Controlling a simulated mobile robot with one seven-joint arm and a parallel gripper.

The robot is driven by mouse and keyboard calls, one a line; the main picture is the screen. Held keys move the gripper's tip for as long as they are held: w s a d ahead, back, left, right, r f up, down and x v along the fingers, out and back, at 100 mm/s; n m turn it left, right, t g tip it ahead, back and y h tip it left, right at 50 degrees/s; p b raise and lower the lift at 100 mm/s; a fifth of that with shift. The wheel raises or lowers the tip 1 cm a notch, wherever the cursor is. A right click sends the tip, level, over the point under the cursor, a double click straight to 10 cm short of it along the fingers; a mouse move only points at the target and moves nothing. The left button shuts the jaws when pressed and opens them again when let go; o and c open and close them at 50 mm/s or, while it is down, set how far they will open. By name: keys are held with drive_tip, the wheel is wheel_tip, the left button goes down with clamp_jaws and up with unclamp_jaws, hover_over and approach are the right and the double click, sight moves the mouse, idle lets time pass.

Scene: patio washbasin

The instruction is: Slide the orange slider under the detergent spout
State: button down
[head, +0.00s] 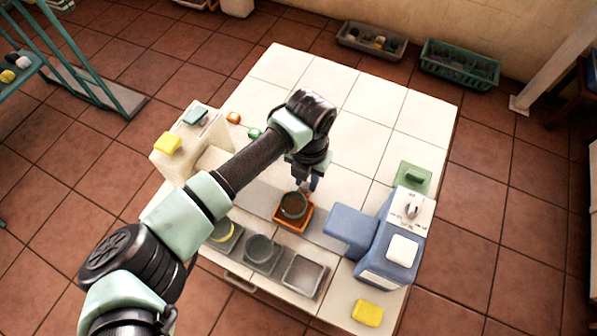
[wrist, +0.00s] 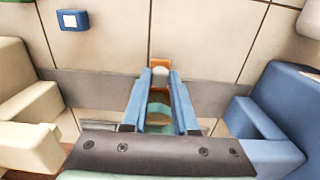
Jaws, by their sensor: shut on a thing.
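The orange slider (head: 281,217) is a small square tray on the grey strip across the white tiled top, carrying a round dark container (head: 293,206). My gripper (head: 306,186) points down at its far side. In the wrist view my blue fingers (wrist: 160,82) are closed around a narrow part at the slider, with orange (wrist: 160,63) showing beyond them. A blue dispenser (head: 378,250) with a dial stands right of the slider, its spout block (head: 348,226) jutting left towards it. A cream dispenser (head: 185,152) stands at the left end. No readable label shows which holds detergent.
Grey trays line the front: one with a yellow-rimmed dish (head: 223,236), one with a dark bowl (head: 262,250), one empty (head: 303,275). A yellow sponge (head: 367,312) lies front right.

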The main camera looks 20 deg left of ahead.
drive_tip(key=d+p, duration=0.1)
drive_tip(key=d, duration=0.3)
drive_tip(key=d+p, duration=0.2)
drive_tip(key=d, duration=0.2)
drive_tip(key=shift+s+d+r, duration=0.1)
drive_tip(key=shift+d+r, duration=0.1)
drive_tip(key=shift+d, duration=0.15)
drive_tip(key=shift+d+f, duration=0.15)
drive_tip(key=shift+d, duration=0.3)
drive_tip(key=c, duration=0.7)
unclamp_jaws()
drive_tip(key=shift+d, duration=0.1)
wheel_tip(320, 180, up, 13)
drive_tip(key=shift+f+b, duration=0.1)
drive_tip(key=shift+b, duration=0.35)
